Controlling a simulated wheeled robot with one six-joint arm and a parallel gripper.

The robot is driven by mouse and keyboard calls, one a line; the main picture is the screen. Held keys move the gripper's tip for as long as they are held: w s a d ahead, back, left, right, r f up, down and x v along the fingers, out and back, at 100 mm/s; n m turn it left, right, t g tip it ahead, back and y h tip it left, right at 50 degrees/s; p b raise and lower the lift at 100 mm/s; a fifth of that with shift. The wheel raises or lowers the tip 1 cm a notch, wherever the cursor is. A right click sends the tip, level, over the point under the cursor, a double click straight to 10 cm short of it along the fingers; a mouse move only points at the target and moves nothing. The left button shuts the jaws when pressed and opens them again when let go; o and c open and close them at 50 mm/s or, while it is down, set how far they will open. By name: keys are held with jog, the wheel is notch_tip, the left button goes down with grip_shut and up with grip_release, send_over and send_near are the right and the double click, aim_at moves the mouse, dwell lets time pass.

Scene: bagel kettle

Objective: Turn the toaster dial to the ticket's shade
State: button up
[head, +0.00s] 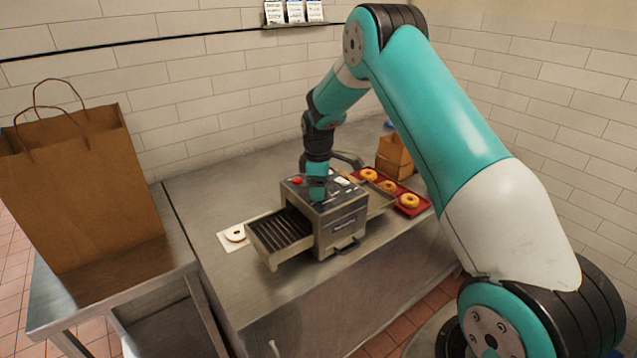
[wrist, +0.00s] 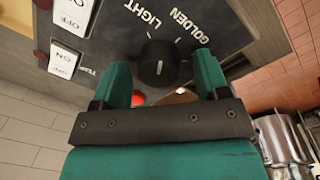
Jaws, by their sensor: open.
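The toaster (head: 338,232) is a grey conveyor box on the steel counter. Its black dial (wrist: 161,50) shows in the wrist view on the dark panel, with LIGHT and GOLDEN printed beyond it. A short white mark shows on the knob's near part; which shade it indicates I cannot tell. My gripper (wrist: 161,68) is open, its two teal fingers on either side of the dial; contact is unclear. In the head view my gripper (head: 318,188) is over the toaster's top and hides the dial. Tickets (head: 295,11) hang on the wall rail, their writing too small to read.
White ON and OFF switches (wrist: 64,62) sit left of the dial. A large paper bag (head: 85,185) stands on a side table.

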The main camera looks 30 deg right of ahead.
jog(key=shift+c, duration=0.2)
jog(key=c, duration=0.9)
jog(key=shift+m, duration=0.3)
jog(key=m+b, duration=0.2)
jog(key=shift+f+m, duration=0.1)
jog(key=shift+m, duration=0.3)
jog(key=m+b, duration=0.2)
jog(key=m, duration=0.3)
jog(key=shift+w+g, duration=0.1)
jog(key=shift+g, duration=0.2)
jog(key=m+b, duration=0.1)
jog(key=m, duration=0.4)
jog(key=shift+m+g+b, duration=0.3)
jog(key=shift+m+b, duration=0.4)
jog(key=shift+m, duration=1.6)
